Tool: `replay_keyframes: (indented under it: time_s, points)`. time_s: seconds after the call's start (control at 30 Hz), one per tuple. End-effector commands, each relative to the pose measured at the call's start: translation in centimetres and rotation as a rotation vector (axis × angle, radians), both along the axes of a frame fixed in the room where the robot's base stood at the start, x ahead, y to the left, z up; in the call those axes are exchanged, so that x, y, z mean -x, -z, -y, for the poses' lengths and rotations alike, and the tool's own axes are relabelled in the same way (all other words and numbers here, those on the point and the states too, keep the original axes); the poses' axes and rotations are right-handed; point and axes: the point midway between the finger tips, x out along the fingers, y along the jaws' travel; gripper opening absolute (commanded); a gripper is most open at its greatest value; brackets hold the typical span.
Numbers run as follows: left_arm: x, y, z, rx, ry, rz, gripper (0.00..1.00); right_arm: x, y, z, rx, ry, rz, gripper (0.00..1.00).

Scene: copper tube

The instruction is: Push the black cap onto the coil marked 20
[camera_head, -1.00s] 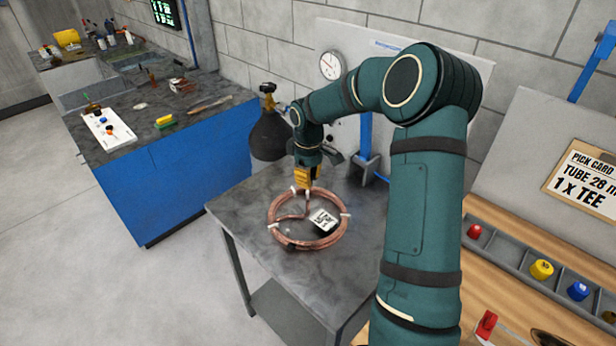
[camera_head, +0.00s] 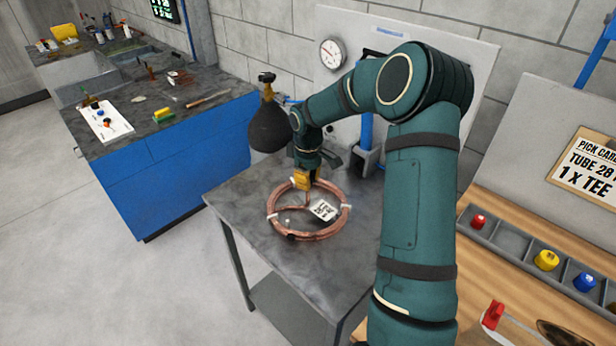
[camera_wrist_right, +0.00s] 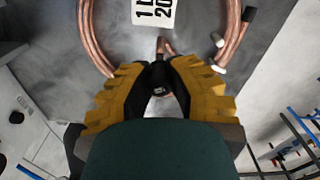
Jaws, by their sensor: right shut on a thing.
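The copper coil (camera_head: 272,222) lies flat on the grey table, with white ties around it and a white label (camera_head: 323,210). In the right wrist view the label (camera_wrist_right: 153,10) is cut off by the edge but shows "20". My right gripper (camera_wrist_right: 158,84) is shut on a small dark piece, seemingly the black cap (camera_wrist_right: 158,92), mostly hidden between the fingers. A copper tube end (camera_wrist_right: 163,47) points at the fingertips; I cannot tell whether the cap touches it. In the head view my right gripper (camera_head: 303,184) is at the coil's back rim. My left gripper is not in view.
Another black end piece (camera_wrist_right: 249,14) sits on the coil. A black bottle-shaped object (camera_head: 268,125) stands behind the table. A wooden bench with a bin rack of red, yellow (camera_head: 546,260) and blue parts is at right. The table's front left is clear.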

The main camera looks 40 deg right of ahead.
Motion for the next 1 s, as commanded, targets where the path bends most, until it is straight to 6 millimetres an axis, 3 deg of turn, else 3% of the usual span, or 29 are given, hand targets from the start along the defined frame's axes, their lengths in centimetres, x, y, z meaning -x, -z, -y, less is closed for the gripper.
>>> replay_keyframes:
  time_s: [0.2,1.0]
  points:
    - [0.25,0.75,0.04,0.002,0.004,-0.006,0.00,0.00,1.19,0.00,0.000,0.000,0.000,0.06]
    - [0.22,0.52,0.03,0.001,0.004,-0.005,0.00,-0.06,1.18,-0.03,0.000,-0.001,0.001,0.06]
